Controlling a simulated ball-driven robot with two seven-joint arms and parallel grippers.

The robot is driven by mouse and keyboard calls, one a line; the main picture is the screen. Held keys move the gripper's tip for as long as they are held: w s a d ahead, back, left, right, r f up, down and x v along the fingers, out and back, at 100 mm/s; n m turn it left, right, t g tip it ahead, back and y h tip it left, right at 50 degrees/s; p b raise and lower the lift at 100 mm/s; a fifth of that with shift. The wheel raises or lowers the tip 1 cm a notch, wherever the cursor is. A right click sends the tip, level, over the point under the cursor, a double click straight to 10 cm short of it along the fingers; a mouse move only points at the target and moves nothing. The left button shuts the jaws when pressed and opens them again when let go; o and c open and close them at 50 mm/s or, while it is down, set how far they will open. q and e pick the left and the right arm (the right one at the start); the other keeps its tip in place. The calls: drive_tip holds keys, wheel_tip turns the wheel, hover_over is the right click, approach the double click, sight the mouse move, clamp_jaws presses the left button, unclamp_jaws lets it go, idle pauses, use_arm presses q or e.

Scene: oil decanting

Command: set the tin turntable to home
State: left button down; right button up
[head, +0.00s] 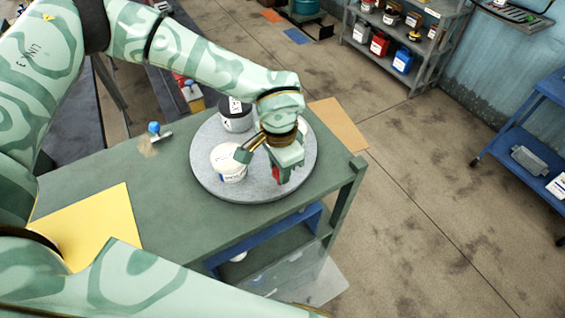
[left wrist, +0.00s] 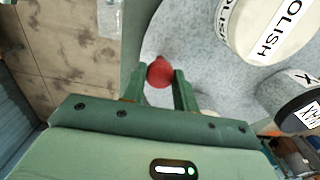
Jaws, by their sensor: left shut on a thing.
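The tin turntable (head: 255,192) is a round, speckled grey disc on the green workbench, near the bench's right end. A white tin (head: 228,165) with a POLISH label stands on its left part. A dark tin with a white label (head: 237,117) stands at its back. Both tins also show in the left wrist view, the POLISH tin (left wrist: 262,28) at top right. My left gripper (head: 284,174) reaches down at the disc's right-front part. Its fingers are shut on a red knob (left wrist: 160,73) near the disc's edge. My right gripper is not in view.
A yellow sheet (head: 90,226) lies on the bench (head: 165,205) at left, with a blue-topped item (head: 154,129) behind it. Shelves of tins (head: 385,45) stand at the back, and a blue cart (head: 530,140) at the right. The floor between is clear.

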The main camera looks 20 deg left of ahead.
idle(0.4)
use_arm(q)
drive_tip(key=c, duration=1.1)
unclamp_jaws()
wheel_tip(320, 180, up, 8)
drive_tip(key=shift+f+b, duration=0.1)
drive_tip(key=shift+b, duration=1.05)
wheel_tip(320, 180, up, 9)
drive_tip(key=p, duration=0.4)
drive_tip(key=shift+f+p, duration=0.15)
drive_tip(key=shift+p, duration=0.25)
drive_tip(key=shift+f, duration=0.1)
